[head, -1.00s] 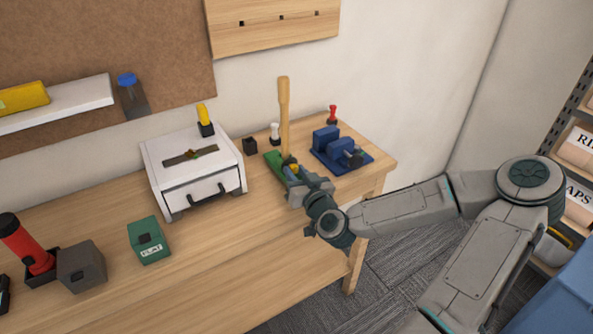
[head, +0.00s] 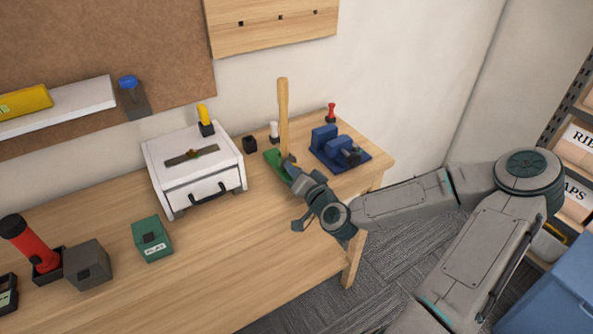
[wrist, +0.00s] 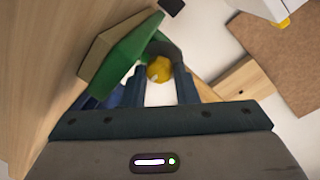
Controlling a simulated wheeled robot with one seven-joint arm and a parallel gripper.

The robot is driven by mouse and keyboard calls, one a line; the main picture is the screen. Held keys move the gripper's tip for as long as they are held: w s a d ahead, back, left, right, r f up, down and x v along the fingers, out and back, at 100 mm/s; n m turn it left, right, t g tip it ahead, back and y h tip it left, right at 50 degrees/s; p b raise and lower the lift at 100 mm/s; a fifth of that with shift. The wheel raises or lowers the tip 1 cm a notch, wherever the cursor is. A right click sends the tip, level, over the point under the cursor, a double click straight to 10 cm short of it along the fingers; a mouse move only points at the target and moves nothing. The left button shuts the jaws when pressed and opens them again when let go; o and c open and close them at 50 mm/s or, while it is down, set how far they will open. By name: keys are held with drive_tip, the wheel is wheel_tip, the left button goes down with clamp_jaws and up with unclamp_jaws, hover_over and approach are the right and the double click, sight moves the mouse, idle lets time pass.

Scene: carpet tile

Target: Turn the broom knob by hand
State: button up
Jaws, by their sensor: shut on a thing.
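The broom's wooden handle (head: 283,115) stands upright from a green base (head: 272,155) near the back of the bench. The yellow knob (wrist: 159,70) is in the wrist view, between my fingers in front of a dark grey part. My gripper (head: 290,168) reaches the foot of the broom from the front right. In the wrist view my gripper (wrist: 160,84) is shut on the knob, one blue finger on each side. In the head view my gripper hides the knob. The green base also shows in the wrist view (wrist: 113,60), tilted by the camera's roll.
A blue vise-like fixture (head: 340,147) stands close to the right of the broom. A white box with a handle (head: 190,168), a green block (head: 152,240) and a grey block (head: 88,263) stand to the left. The bench front (head: 235,235) is clear.

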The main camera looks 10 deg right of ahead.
idle(0.3)
drive_tip(key=o, duration=1)
drive_tip(key=shift+f, duration=0.1)
